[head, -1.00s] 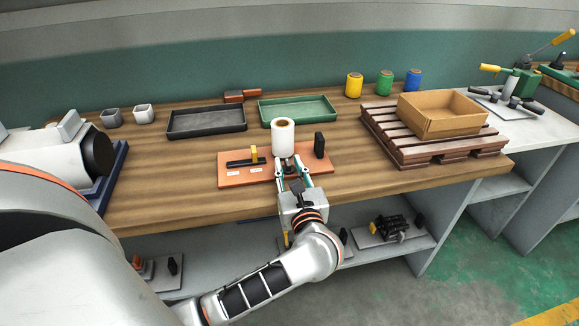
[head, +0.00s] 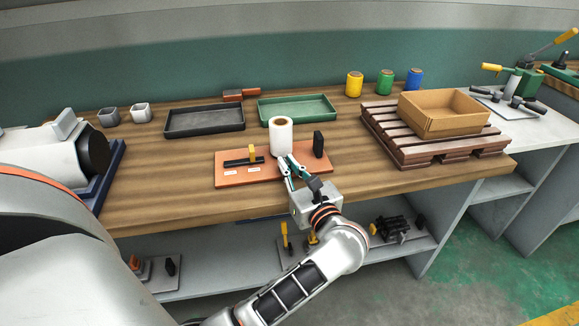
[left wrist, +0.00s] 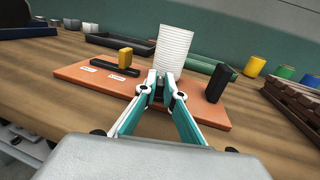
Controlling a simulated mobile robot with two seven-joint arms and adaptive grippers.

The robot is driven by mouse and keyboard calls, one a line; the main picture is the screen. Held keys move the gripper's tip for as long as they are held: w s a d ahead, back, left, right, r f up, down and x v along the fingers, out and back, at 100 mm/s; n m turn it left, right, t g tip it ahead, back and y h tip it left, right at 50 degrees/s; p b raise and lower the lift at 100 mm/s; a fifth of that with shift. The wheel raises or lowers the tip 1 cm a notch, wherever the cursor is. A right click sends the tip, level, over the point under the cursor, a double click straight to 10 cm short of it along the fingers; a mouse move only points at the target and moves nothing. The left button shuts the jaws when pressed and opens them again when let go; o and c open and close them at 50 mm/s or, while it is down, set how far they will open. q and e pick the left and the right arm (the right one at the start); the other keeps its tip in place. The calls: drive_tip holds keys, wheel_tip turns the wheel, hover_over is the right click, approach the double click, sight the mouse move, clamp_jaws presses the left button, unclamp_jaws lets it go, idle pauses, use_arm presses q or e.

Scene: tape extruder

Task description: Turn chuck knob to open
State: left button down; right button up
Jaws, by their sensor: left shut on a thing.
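An orange-brown board (head: 228,180) lies near the front edge of the wooden bench, carrying a white roll (head: 281,137), a black bar with a yellow slider (head: 252,153) and an upright black block (head: 319,144). My left gripper (head: 287,163) reaches in from the front, its fingertips low at the roll's near side. In the left wrist view the teal fingers (left wrist: 164,86) are shut on a small dark part (left wrist: 158,90), apparently the chuck knob. The fingers hide most of it, so its turn angle cannot be told. My right gripper is not in view.
A black tray (head: 205,131) and a green tray (head: 335,106) stand behind the board. A slatted pallet (head: 405,149) with a cardboard box (head: 440,128) is at right. Yellow, green and blue spools (head: 354,84) stand at the back.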

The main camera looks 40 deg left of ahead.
use_arm(q)
drive_tip(key=shift+w+d+f+n+g+y+b, duration=0.1)
drive_tip(key=shift+n+g+y+b, duration=0.25)
drive_tip(key=shift+g, duration=0.2)
drive_tip(key=shift+w+d+f+n+g+y+b, duration=0.1)
drive_tip(key=shift+n+g+y, duration=0.15)
drive_tip(key=shift+n+g, duration=0.25)
drive_tip(key=shift+r+g, duration=0.2)
drive_tip(key=shift+g, duration=0.15)
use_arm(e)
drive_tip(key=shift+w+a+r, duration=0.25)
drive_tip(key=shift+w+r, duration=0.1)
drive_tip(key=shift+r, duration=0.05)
use_arm(q)
drive_tip(key=c, duration=2.1)
unclamp_jaws()
drive_tip(key=shift+c, duration=0.2)
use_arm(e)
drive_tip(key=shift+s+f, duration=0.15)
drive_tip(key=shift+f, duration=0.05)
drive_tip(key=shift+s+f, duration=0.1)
